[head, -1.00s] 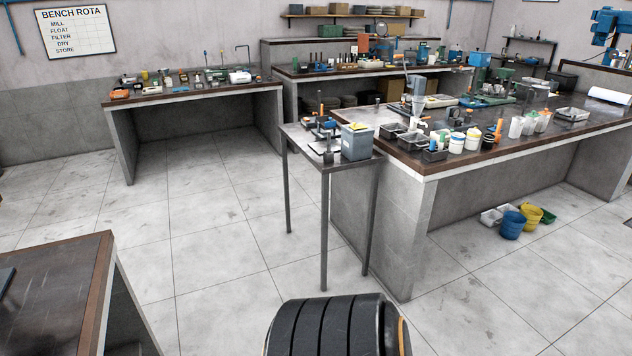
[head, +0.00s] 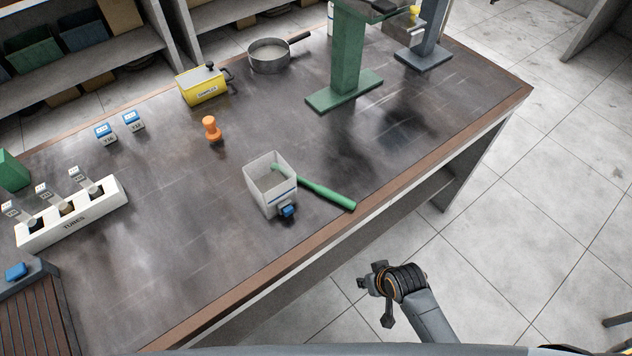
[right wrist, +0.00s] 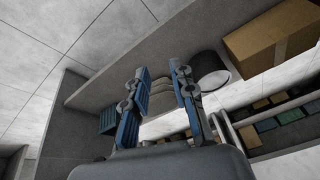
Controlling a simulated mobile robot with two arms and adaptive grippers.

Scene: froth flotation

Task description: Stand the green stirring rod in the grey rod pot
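The green stirring rod (head: 325,193) lies on the dark bench top in the head view, its thick handle pointing toward the front edge. Its thin end meets the grey square open-topped pot (head: 268,195); I cannot tell whether it passes over the rim or behind the wall. The pot stands upright with a small blue part at its front foot. My right gripper (head: 374,282) is beyond the bench's front edge, over the floor, apart from rod and pot. In the right wrist view its two fingers (right wrist: 158,88) are spread with nothing between them. My left gripper is not in view.
A white tube rack (head: 75,215) stands at the left. An orange stopper (head: 211,129), yellow box (head: 203,88), pan (head: 270,57) and green stand (head: 346,60) stand behind the pot. The bench top right of the rod is clear. Brown edging (head: 400,165) marks the front edge.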

